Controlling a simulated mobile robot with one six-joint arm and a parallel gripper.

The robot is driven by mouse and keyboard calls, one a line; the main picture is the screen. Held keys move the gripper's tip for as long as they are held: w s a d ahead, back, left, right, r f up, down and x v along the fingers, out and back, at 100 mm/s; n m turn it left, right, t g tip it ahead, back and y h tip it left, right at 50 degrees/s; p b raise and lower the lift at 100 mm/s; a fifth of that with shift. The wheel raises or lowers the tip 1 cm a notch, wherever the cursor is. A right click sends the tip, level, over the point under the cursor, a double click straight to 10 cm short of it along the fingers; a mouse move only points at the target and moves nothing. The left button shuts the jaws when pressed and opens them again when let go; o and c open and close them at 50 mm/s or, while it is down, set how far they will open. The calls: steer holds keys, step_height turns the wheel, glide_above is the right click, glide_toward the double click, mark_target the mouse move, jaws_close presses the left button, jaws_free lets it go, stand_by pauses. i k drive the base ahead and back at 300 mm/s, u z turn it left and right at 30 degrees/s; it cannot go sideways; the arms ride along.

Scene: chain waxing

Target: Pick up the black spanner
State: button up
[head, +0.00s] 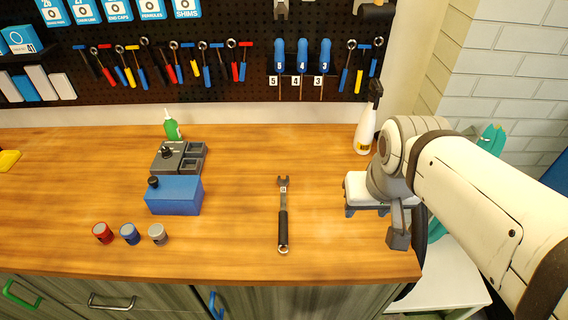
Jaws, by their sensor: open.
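The black spanner (283,218) lies flat on the wooden workbench, roughly upright in the picture. Its open jaw end points to the back wall and its dark handle, with a ring at the end, points to the front edge. My gripper (384,220) hangs from my arm to the right of the spanner, well apart from it. It is open, and I see nothing held in it. My arm covers part of the bench's right end, and the gripper's far side is partly hidden.
Left on the workbench (330,262) are a blue box (174,196), a grey tray unit (180,157), a green bottle (172,126) and small red, blue and grey pots (130,234). A white spray bottle (364,134) stands back right. Bench around the spanner is clear.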

mark_target(283, 214)
steer(key=u, duration=0.1)
steer(key=k, duration=0.5)
steer(key=z, duration=1.1)
steer(key=k, duration=1.15)
steer(key=u, duration=0.95)
steer(key=i, duration=1)
steer(key=u, duration=0.05)
